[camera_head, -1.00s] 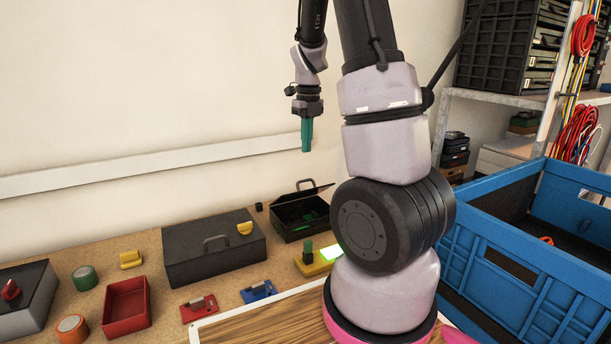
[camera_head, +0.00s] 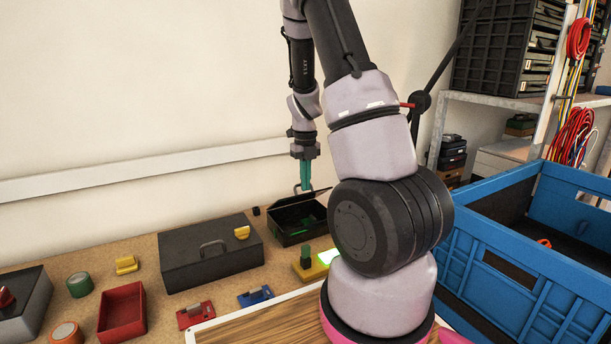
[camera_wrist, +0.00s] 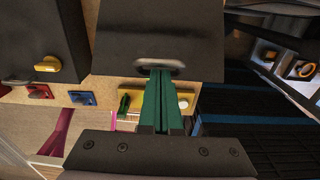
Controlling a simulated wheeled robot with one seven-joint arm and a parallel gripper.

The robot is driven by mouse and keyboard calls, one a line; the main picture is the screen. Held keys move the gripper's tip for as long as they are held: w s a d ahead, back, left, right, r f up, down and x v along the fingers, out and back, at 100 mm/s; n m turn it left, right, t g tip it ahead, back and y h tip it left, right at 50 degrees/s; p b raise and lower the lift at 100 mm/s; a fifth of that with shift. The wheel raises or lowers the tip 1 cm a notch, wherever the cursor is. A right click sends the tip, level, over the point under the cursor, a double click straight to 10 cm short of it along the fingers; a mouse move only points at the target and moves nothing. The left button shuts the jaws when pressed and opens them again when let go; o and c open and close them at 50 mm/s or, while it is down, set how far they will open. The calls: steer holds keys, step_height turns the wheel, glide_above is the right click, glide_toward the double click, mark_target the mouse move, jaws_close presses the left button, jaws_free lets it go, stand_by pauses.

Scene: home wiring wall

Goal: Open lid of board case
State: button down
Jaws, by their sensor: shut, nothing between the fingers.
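The board case (camera_head: 290,237) is a small dark open-topped box at the back of the workbench, with green showing inside. Its dark lid (camera_head: 300,198) is partly raised and tilted. In the wrist view the lid (camera_wrist: 155,30) fills the upper middle, with its handle (camera_wrist: 158,65) at the near edge. My gripper (camera_head: 305,188) has teal fingers, pointing down at the lid's handle. The fingers (camera_wrist: 161,73) are shut and empty, with their tips overlapping the handle in the wrist view. I cannot tell whether they touch it.
A larger dark case (camera_head: 190,262) with a handle and yellow latch stands left of the board case. A yellow block (camera_head: 308,272) with a green post sits in front. A red tray (camera_head: 122,312) lies further left. A big blue crate (camera_head: 500,290) fills the right side.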

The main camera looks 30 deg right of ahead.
steer(key=shift+w+r, duration=0.1)
steer(key=shift+w, duration=0.05)
steer(key=shift+w+r+g, duration=0.2)
steer(key=shift+w+g, duration=0.05)
steer(key=shift+g, duration=0.05)
